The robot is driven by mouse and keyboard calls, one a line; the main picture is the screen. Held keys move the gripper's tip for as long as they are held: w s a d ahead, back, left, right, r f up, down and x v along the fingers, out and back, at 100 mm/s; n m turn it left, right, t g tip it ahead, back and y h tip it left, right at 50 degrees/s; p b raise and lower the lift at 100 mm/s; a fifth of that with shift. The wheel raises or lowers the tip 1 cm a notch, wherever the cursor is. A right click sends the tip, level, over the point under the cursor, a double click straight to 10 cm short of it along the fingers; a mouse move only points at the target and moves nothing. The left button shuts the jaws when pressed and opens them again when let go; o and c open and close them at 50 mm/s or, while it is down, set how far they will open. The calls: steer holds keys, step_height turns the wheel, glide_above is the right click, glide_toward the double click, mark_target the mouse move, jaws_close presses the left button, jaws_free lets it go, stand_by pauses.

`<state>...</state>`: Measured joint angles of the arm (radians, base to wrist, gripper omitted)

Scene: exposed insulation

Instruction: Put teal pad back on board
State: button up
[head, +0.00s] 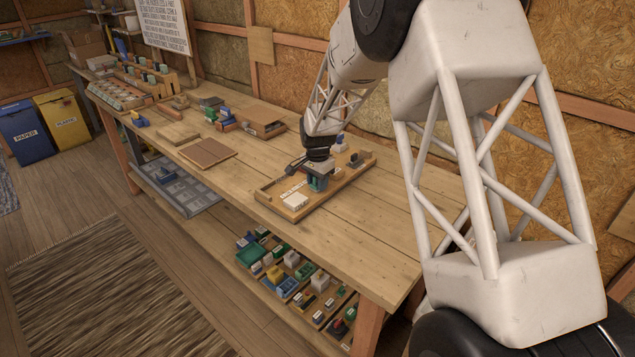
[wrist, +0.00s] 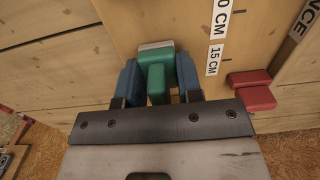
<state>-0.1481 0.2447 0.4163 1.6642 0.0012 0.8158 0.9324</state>
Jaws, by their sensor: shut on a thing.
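My gripper (head: 318,178) is over the wooden board (head: 333,190) on the workbench. In the wrist view its two blue fingers (wrist: 158,84) are shut on the teal pad (wrist: 157,56), a green-teal block with a pale far edge. The pad also shows in the head view (head: 317,185) as a small teal patch under the gripper. The board's surface (wrist: 190,20) lies behind the pad in the wrist view. I cannot tell whether the pad touches the board or is held just above it.
A red block (wrist: 252,92) is right of my gripper in the wrist view, near a white "15 CM" label (wrist: 214,60). A brown flat panel (head: 207,152) lies left on the bench. The bench's front right is clear.

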steer(key=shift+f, duration=0.1)
steer(key=o, duration=0.9)
step_height(320, 180, up, 12)
steer(key=shift+r, duration=0.15)
stand_by(0.3)
stand_by(0.6)
